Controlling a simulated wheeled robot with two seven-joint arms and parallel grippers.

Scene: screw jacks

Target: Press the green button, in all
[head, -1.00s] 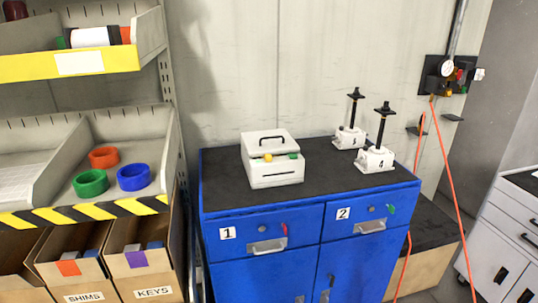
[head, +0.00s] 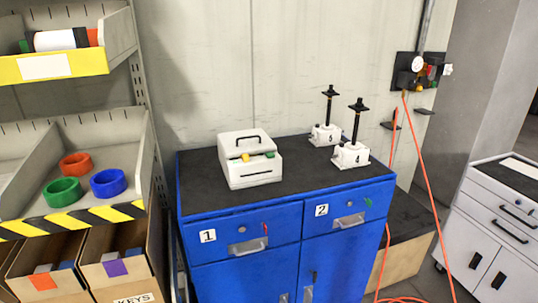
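A white box (head: 252,174) with a black handle on its lid stands on the dark top of the blue cabinet. A small green piece (head: 270,154) and a yellow piece (head: 245,157) sit at its front edge; I cannot tell whether they are buttons. A dark panel (head: 405,68) on the back wall at the upper right carries a round white gauge and small red and yellow parts. Its details are too small to make out a green button. Neither of my grippers is in view.
The blue cabinet (head: 250,270) has drawers labelled 1 and 2. A shelf with coloured rings (head: 108,183) is at left. An orange hose (head: 425,165) hangs at right, before a grey cabinet (head: 500,230).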

